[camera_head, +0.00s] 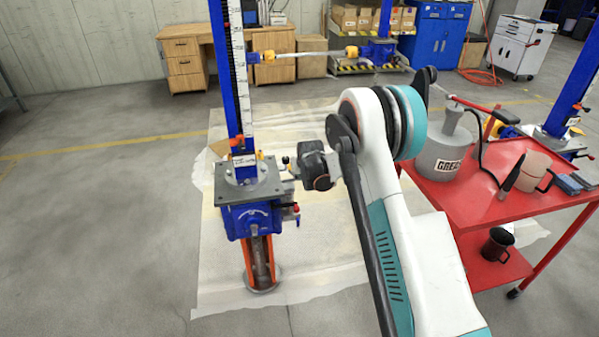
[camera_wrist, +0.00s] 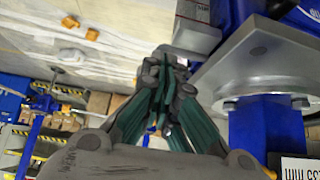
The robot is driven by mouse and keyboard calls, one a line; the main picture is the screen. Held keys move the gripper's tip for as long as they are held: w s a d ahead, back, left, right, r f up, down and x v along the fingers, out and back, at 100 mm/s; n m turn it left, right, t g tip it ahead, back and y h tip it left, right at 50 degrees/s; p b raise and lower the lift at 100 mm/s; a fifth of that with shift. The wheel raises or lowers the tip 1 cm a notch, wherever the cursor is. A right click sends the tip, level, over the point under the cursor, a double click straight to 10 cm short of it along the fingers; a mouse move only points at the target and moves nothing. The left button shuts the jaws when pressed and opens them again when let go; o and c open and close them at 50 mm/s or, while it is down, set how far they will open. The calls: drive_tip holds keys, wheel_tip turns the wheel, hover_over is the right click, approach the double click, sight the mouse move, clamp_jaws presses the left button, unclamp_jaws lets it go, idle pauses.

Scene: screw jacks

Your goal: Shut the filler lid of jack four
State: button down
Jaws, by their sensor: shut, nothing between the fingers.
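A blue screw jack (camera_head: 250,218) stands left of centre in the head view, with a grey top plate and a tall blue post with a scale. Its white label is too small to read, so I cannot tell its number. Small orange and red fittings sit on the plate; I cannot make out which part is the filler lid or how it stands. My gripper (camera_head: 290,164) is at the right edge of the plate, partly hidden by its own wrist. In the wrist view my gripper (camera_wrist: 163,58) is shut and empty, beside the grey plate (camera_wrist: 275,62).
A red cart (camera_head: 450,200) with a grease pot (camera_head: 440,158), a jug and a dark mug stands at right. Another blue jack (camera_head: 378,50) is at the back, joined by a shaft. A pale sheet (camera_head: 320,270) covers the floor; the floor at left is clear.

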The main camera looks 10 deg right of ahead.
drive_tip(key=shift+s+f+t+b, duration=0.1)
drive_tip(key=shift+f+t+b, duration=0.25)
drive_tip(key=shift+f+t, duration=0.2)
drive_tip(key=shift+w, duration=0.2)
